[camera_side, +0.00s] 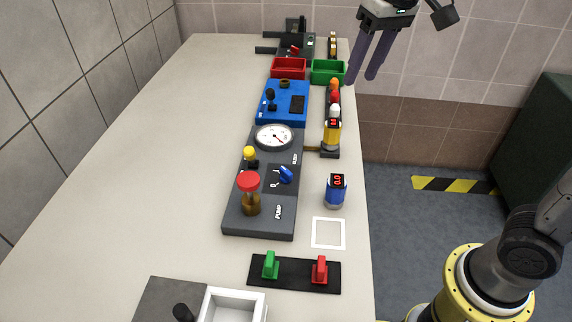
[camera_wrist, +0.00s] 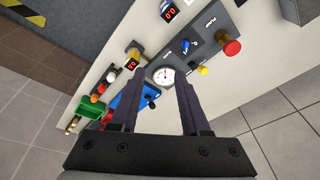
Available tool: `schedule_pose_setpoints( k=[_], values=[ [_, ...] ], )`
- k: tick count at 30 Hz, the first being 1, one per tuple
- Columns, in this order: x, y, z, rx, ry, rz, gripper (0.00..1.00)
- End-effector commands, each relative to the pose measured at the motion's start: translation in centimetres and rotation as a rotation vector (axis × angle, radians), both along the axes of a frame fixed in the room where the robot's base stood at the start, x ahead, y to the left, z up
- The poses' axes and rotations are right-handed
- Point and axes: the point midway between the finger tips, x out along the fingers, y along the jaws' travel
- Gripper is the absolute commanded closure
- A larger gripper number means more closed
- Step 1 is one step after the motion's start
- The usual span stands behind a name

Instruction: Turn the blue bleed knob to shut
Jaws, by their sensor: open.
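A round white gauge (camera_side: 273,137) is set at the panel's far end. A red-topped pump knob (camera_side: 249,182) and a yellow knob (camera_side: 249,155) stand near the bleed knob. My gripper (camera_side: 362,80) is open and empty, high at the far right edge of the table, well away from the blue knob. Its two fingers (camera_wrist: 156,75) show spread in the wrist view.
A blue cylinder with a red display (camera_side: 335,192) stands right of the panel. A yellow cylinder (camera_side: 332,135) stands beyond it. A black plate with green and red handles (camera_side: 295,285) lies nearer. Red (camera_side: 288,62) and green (camera_side: 343,64) bins stand far back. The table's left side is clear.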

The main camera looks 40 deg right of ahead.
Motion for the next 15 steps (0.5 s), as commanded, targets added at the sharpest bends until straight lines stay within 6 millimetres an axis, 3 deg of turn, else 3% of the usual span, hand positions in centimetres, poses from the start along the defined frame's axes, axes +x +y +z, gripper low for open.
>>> schedule_pose_setpoints(
  k=[3, 7, 11, 15],
  values=[
    [4.0, 2.7, -1.8, -0.009, 0.067, 0.027, 0.54],
    [7.1, 5.5, -4.5, -0.025, 0.130, 0.065, 0.54],
    [8.9, 7.6, -7.4, -0.039, 0.178, 0.100, 0.54],
    [9.2, 8.8, -9.6, -0.055, 0.223, 0.123, 0.54]
  ],
)
